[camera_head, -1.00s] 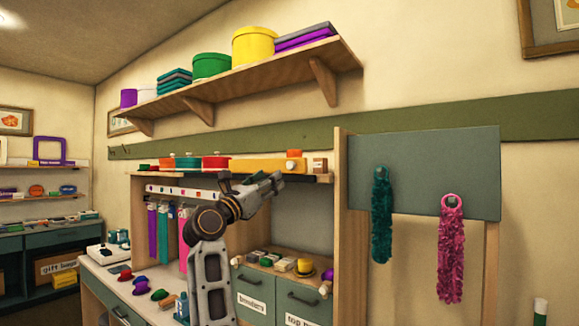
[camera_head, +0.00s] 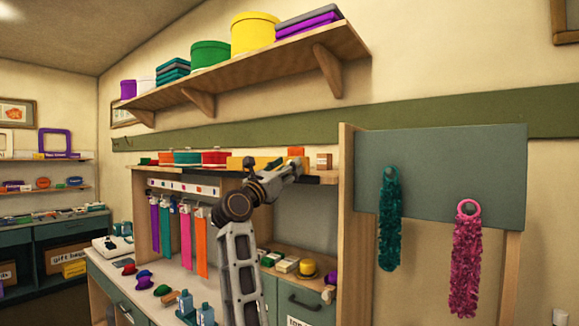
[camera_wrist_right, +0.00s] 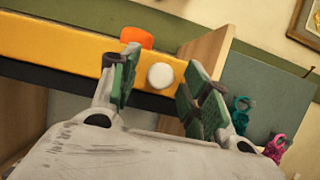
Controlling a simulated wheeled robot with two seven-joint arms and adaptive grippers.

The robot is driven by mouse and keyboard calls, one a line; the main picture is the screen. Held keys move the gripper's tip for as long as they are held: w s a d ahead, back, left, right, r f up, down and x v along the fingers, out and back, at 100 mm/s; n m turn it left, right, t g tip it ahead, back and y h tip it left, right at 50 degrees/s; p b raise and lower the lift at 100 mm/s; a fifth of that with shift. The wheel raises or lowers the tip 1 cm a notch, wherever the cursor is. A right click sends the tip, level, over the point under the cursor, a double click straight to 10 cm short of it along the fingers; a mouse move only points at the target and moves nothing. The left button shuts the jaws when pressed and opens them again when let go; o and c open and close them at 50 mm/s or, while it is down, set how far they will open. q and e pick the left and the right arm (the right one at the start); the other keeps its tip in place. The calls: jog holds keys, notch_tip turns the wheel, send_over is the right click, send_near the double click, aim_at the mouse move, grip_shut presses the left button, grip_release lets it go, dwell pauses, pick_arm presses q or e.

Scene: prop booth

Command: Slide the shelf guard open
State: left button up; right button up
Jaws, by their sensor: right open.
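The shelf guard looks like a yellow-orange bar (camera_head: 238,162) along the front of the cabinet's top shelf. In the right wrist view the bar (camera_wrist_right: 55,55) runs across the upper left, with a round white knob (camera_wrist_right: 160,76) near its right end. My right gripper (camera_head: 292,170) is in front of the bar's right part in the head view and hides some of it. In the wrist view its green-padded fingers (camera_wrist_right: 163,82) are apart, one on each side of the knob; I cannot tell whether they touch it. My left gripper is not in view.
An orange block (camera_wrist_right: 137,37) sits behind the bar. A wooden side panel (camera_head: 350,220) and a grey-green board (camera_head: 440,165) with teal (camera_head: 390,225) and pink garlands (camera_head: 466,260) stand to the right. Ribbons (camera_head: 185,235) hang below the shelf.

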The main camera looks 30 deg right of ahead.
jog(key=shift+r, duration=0.1)
jog(key=shift+c, duration=0.5)
grip_shut()
jog(key=shift+w, duration=0.1)
